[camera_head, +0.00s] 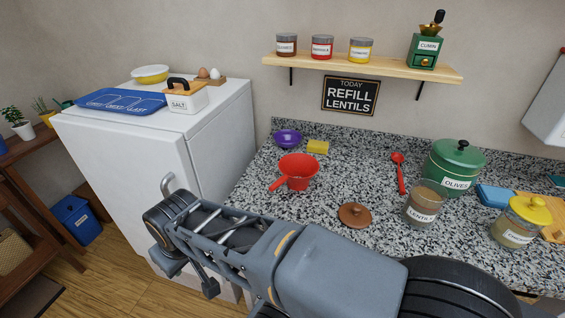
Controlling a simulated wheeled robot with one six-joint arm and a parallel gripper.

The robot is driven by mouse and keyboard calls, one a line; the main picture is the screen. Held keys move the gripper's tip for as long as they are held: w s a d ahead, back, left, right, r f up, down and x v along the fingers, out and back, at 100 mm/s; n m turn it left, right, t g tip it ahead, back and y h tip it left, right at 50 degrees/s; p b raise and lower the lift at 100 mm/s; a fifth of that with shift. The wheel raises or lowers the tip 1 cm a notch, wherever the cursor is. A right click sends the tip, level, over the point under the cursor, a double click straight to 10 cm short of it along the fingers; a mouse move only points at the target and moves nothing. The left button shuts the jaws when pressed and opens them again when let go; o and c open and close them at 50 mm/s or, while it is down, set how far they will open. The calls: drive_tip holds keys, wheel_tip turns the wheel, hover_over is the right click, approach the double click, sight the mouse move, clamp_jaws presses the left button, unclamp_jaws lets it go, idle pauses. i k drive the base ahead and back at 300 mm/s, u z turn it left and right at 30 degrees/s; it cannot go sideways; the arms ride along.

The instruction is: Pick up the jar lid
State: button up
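The jar lid (354,216) is a round brown disc with a small knob on top. It lies flat, knob up, on the speckled granite counter (343,180), near the counter's front. An open glass jar labelled LENTILS (423,207) stands just right of it, apart from it. My grey arm crosses the lower part of the view in front of the counter, on the near side of the lid. I cannot make out my gripper's fingers; the arm hides what is behind and below it. Nothing touches the lid.
A shelf (360,66) hangs above. A white fridge (133,151) stands left. Counter behind the lid is clear.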

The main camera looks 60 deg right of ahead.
sight(355, 215)
drive_tip(key=u, duration=0.25)
drive_tip(key=k, duration=0.7)
drive_tip(key=z, duration=1.1)
